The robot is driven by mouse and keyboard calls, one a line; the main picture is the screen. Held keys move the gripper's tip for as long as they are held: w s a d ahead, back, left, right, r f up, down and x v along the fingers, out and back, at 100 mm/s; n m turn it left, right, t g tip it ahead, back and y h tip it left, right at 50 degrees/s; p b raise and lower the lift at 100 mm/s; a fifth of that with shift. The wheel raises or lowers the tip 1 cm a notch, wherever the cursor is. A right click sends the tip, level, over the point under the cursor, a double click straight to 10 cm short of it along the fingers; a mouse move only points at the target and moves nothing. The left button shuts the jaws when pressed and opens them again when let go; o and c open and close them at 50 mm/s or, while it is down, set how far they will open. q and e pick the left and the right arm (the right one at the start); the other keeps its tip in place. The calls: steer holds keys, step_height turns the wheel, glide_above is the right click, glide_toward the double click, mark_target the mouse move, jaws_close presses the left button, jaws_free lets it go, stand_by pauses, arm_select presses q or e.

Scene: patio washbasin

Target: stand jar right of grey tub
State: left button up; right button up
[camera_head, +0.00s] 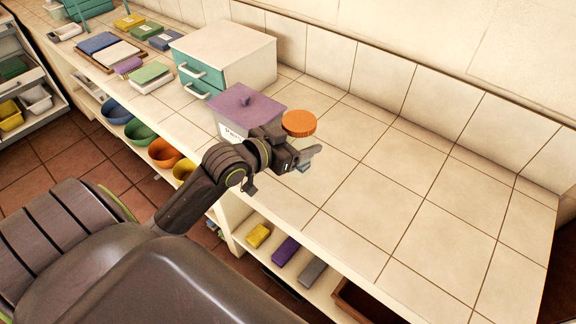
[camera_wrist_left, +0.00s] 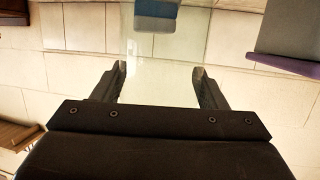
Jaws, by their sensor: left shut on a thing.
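The jar has an orange lid (camera_head: 299,121) and a clear glass body (camera_wrist_left: 160,85), which shows between the fingers in the wrist view. My left gripper (camera_head: 306,158) is shut on the jar's body and hides much of it in the head view. The jar looks upright; I cannot tell whether its base touches the counter. The grey tub (camera_wrist_left: 288,32) has a purple lid (camera_head: 245,103) and a white label. It stands on the counter just left of the jar in the head view. My right gripper is not in view.
The tiled counter (camera_head: 375,190) is clear to the right of the jar. A white drawer box (camera_head: 225,55) with teal fronts stands behind and left of the tub. A tiled wall runs along the back. Bowls and blocks sit on the shelf below.

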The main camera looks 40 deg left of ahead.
mark_target(294, 115)
arm_select(q)
steer(key=w+a, duration=0.1)
steer(key=w+a+r+n+y, duration=0.1)
steer(key=w+a+r+y+b, duration=0.1)
steer(key=shift+w+a+r+n, duration=0.15)
steer(key=shift+w+a+n, duration=0.15)
steer(key=shift+w, duration=0.1)
steer(key=shift+w+a, duration=0.2)
steer(key=shift+a, duration=0.05)
steer(key=f, duration=0.9)
steer(key=shift+a+f, duration=0.2)
steer(key=shift+f, duration=0.05)
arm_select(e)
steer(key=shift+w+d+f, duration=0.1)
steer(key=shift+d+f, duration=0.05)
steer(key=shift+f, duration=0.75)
arm_select(q)
steer(key=shift+f, duration=0.15)
steer(key=o, duration=0.9)
steer(key=shift+c, duration=0.2)
steer(key=shift+o, duration=1.2)
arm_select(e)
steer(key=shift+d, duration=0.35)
